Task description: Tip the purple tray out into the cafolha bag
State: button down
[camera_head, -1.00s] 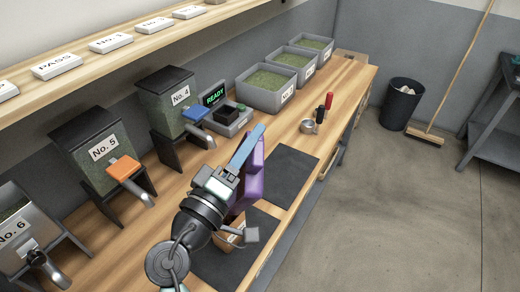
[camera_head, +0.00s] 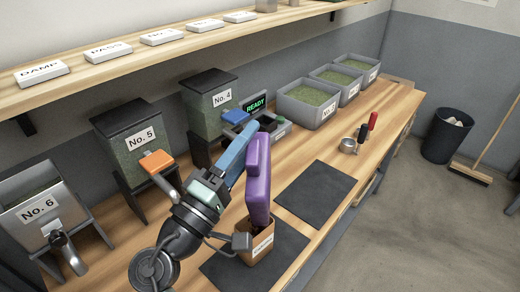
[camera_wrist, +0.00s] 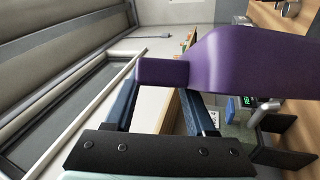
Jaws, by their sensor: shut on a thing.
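The purple tray (camera_head: 259,190) is tilted steeply, almost on end, with its lower end at the mouth of the brown cafolha bag (camera_head: 262,248). I cannot tell whether that end is inside the mouth or just above it. My gripper (camera_wrist: 160,76) is shut on the tray's narrow end piece in the wrist view, with the purple tray (camera_wrist: 250,65) reaching off to the right. The bag stands upright on a dark mat (camera_head: 225,270).
A second dark mat (camera_head: 316,190) lies bare beyond the bag. Bean bins (camera_head: 310,105) stand along the wall. A shelf (camera_head: 150,60) hangs above.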

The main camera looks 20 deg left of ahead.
jog(key=s+a+f+n+t+y+b, duration=0.1)
jog(key=a+n+y+b, duration=0.1)
jog(key=a+n+b, duration=0.1)
jog(key=s+a+f+n+t+y+b, duration=0.1)
jog(key=s+a+n+y+b, duration=0.1)
jog(key=a, duration=0.4)
jog(key=shift+a+f+n+t+b, duration=0.3)
jog(key=shift+n+b, duration=0.5)
jog(key=shift+n, duration=0.4)
jog(key=shift+r, duration=0.15)
dwell(0.8)
notch_tip(320, 180, up, 3)
jog(key=shift+f+p, duration=0.1)
jog(key=shift+p, duration=0.9)
jog(key=shift+s, duration=0.1)
